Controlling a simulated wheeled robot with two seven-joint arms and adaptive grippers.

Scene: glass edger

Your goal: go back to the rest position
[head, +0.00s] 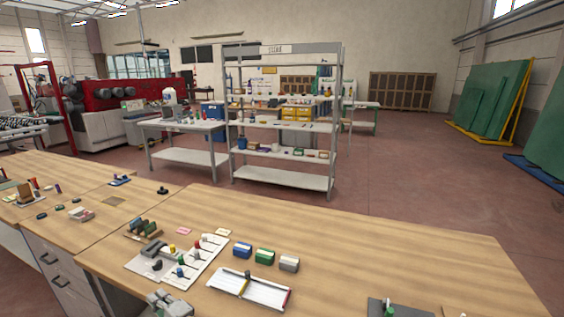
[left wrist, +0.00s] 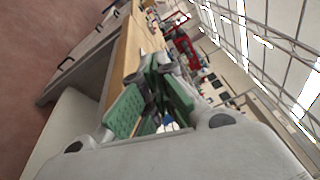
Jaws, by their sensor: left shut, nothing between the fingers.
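My left gripper (head: 160,297) shows as a grey shape at the bottom of the head view, by the front edge of the wooden bench (head: 400,240). Its lower part is cut off by the frame. In the left wrist view its fingers (left wrist: 154,76) point away from the camera, with green pads and dark tips. They are closed together with nothing held. In the left wrist view, the bench edge and a drawer front lie to the left of and beyond the fingers. My right gripper is in neither view.
Near the gripper are a white board with coloured knobs (head: 180,272), a white tray (head: 250,288) and several small boxes (head: 264,256). A dark pad (head: 378,309) lies at the front right. The bench's far right part is bare. A metal shelf (head: 284,178) stands beyond.

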